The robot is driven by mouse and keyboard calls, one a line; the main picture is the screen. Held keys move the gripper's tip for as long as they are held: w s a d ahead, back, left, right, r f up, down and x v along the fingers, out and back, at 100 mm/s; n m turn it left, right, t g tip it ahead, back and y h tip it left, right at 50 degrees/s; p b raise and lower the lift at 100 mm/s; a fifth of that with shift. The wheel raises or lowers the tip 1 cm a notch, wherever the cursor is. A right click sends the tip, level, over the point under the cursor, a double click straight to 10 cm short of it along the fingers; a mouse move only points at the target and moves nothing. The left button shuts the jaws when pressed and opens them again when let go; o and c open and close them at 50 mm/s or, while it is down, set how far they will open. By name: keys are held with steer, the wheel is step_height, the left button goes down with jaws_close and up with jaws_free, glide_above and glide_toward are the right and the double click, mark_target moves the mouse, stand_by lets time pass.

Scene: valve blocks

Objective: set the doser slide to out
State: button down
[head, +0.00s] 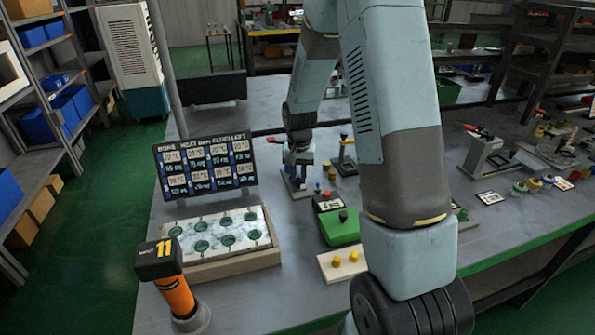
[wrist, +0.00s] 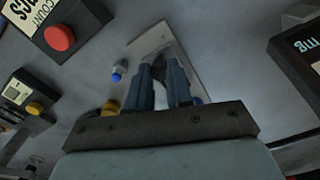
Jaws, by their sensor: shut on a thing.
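My gripper (head: 297,158) reaches down over a pale plate (head: 292,190) in the middle of the table in the head view. In the wrist view, the two blue-grey fingers of my gripper (wrist: 164,68) are close together over the same pale plate (wrist: 150,40). They are shut on a small dark part, which I take to be the doser slide's handle (wrist: 161,72). The fingers hide most of it. I cannot tell how far along its travel the slide is.
A dark box with a red button (wrist: 59,38) and a box with a yellow button (wrist: 35,108) stand left in the wrist view. A small blue-tipped knob (wrist: 118,74) is close to the fingers.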

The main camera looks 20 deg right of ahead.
steer(key=shift+s+f, duration=0.1)
steer(key=shift+s, duration=1.2)
steer(key=c, duration=1)
jaws_free()
steer(key=shift+w+r, duration=0.1)
steer(key=shift+r, duration=6.85)
